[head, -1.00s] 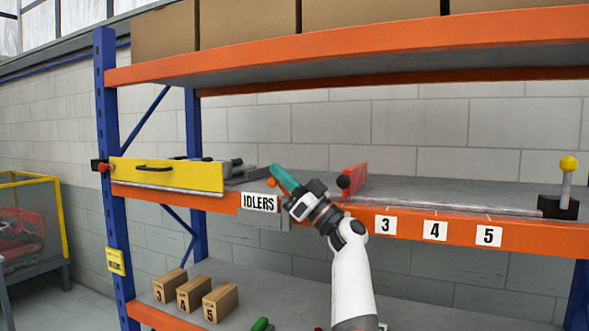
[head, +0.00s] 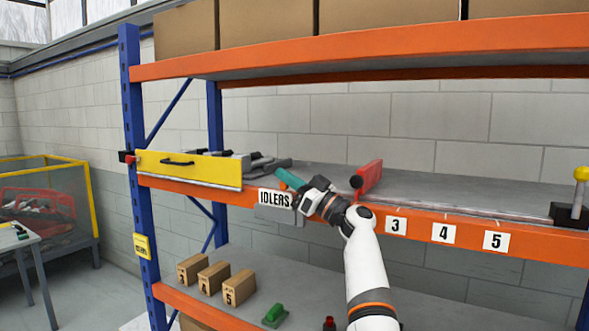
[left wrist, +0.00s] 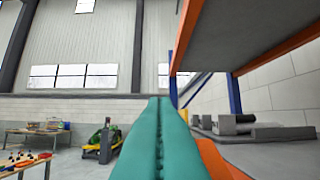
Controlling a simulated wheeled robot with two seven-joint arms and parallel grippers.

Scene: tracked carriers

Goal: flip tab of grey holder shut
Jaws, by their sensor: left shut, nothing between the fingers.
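My left gripper (head: 289,178) has teal fingers, shut with nothing between them. It is at the front edge of the middle shelf, just above the IDLERS sign. In the left wrist view the teal fingers (left wrist: 158,140) lie together, pointing away. Dark grey parts (head: 262,165) lie on the shelf left of and behind the fingertips. Grey blocks and rollers (left wrist: 262,130) also show at the right in the left wrist view. I cannot tell which part is the grey holder, and no tab can be made out. My right gripper is not in view.
A yellow panel with a black handle (head: 188,167) stands at the shelf's left front. A red plate (head: 368,178) stands right of my gripper. The orange upper shelf beam (head: 350,60) runs overhead. Numbered boxes (head: 213,277) and a green object (head: 274,315) are on the lower shelf.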

